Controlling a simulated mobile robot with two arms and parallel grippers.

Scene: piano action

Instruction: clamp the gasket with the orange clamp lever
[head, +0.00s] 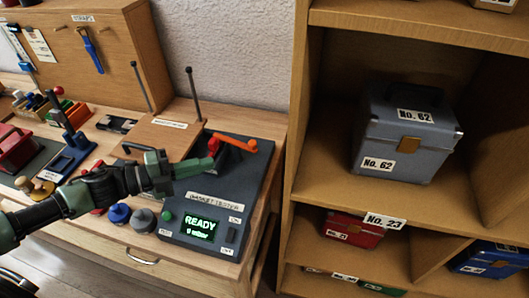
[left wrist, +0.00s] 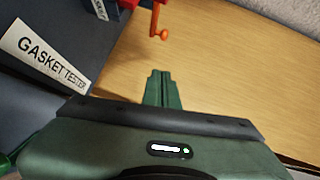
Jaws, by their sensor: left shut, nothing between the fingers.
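The dark grey gasket tester (head: 240,185) sits at the right end of the bench, its green display reading READY. The orange clamp lever (head: 240,145) is on its back part, beside a red block (head: 213,145), and points right. The lever also shows at the top of the left wrist view (left wrist: 156,20). My left gripper (head: 211,164) is shut and empty over the tester, just in front of the red block. In the left wrist view its green fingers (left wrist: 158,88) are together and apart from the lever. I cannot make out a gasket. My right gripper is not in view.
A wooden shelf (head: 300,130) with cases stands close on the right. Tools and a red box (head: 15,150) crowd the left.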

